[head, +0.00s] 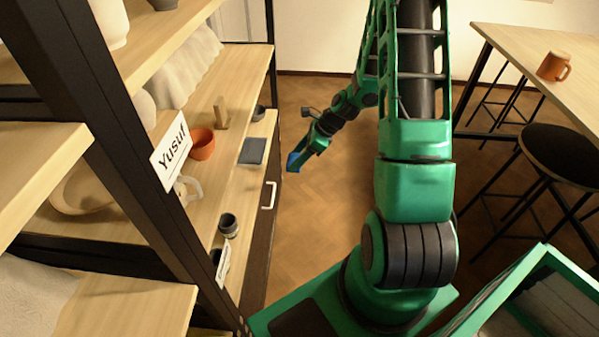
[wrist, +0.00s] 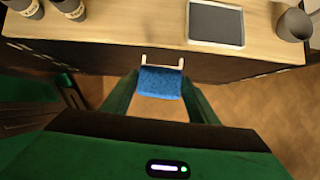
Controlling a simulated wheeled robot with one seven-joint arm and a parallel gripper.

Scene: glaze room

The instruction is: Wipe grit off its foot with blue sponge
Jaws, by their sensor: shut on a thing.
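My gripper (head: 296,163) is shut on a blue sponge (head: 292,161), held out in the air in front of the shelf unit. In the wrist view the sponge (wrist: 160,83) sits between the two fingers of my gripper (wrist: 160,95), just short of a pale drawer handle (wrist: 163,60). An orange cup or bowl (head: 201,144) stands on the shelf at left, and an orange mug (head: 553,66) stands on the table at right. The undersides of both are hidden, so no foot or grit shows.
The shelf unit at left bears a "Yusuf" card (head: 171,152), a dark tile or tray (head: 253,151), a dark cup (head: 258,113) and a labelled jar (head: 228,225). A black stool (head: 562,155) is at right. The wooden floor (head: 310,235) between is clear.

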